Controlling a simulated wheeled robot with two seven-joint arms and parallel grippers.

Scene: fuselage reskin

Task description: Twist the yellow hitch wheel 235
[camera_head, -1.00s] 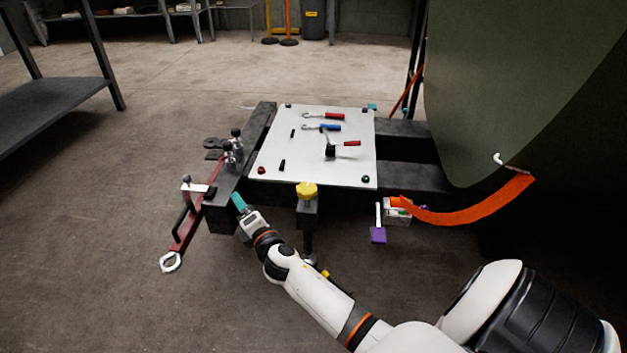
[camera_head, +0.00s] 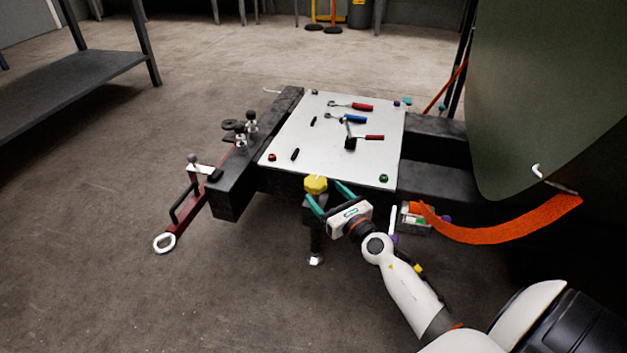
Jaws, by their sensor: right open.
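The yellow hitch wheel (camera_head: 316,184) sits on top of a dark jack post at the front edge of the black frame, just in front of the white board. My right gripper (camera_head: 328,194) is open, with its teal fingers spread. One finger lies at the left below the wheel and the other at its right. The wheel appears between or just beyond the fingertips; I cannot tell whether they touch it. The post below is partly hidden by the gripper. My left gripper is not in view.
The white board (camera_head: 282,151) carries several hand tools. A red tow bar (camera_head: 185,207) with a ring juts out at left. An orange strap (camera_head: 510,232) hangs at right below the green fuselage panel (camera_head: 530,100). Open floor lies in front at left.

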